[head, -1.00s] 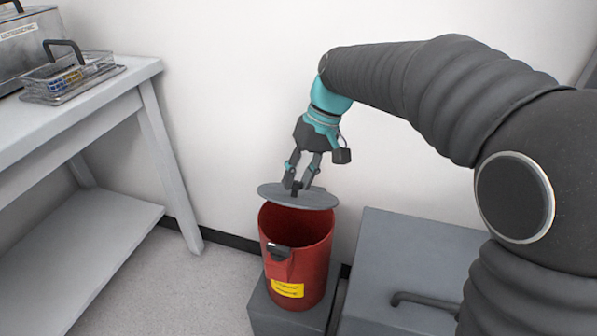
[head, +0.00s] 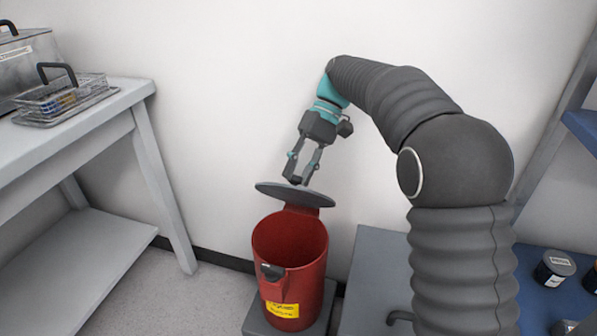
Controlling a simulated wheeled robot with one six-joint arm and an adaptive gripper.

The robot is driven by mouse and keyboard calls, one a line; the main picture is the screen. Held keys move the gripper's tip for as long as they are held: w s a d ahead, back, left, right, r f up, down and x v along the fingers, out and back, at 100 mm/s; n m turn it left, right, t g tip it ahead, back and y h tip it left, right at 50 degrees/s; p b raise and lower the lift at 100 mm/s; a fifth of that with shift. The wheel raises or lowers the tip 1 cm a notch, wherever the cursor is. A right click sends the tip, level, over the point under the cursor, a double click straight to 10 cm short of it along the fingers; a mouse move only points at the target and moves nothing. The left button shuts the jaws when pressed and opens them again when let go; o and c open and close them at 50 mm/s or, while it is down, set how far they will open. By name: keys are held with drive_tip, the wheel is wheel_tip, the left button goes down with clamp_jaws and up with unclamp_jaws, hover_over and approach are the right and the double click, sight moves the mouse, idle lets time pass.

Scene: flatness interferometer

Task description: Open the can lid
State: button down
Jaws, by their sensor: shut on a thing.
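A red can (head: 290,262) with a yellow label stands upright on a grey block. Its grey lid (head: 313,197) is raised at the back of the rim, tilted, and the can's mouth is open to view. A red hinge piece shows between lid and can. My gripper (head: 298,180) is above the lid, pointing down, with its fingertips closed at a small dark knob on the lid's top. The knob is mostly hidden by the fingers.
A white table (head: 110,103) with a wire basket (head: 85,92) stands at the left. A grey cabinet (head: 375,270) stands right of the can, partly behind my arm. Dark jars (head: 553,268) stand on a blue surface at the lower right. A wall is close behind.

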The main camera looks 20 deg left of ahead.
drive_tip(key=c, duration=0.8)
unclamp_jaws()
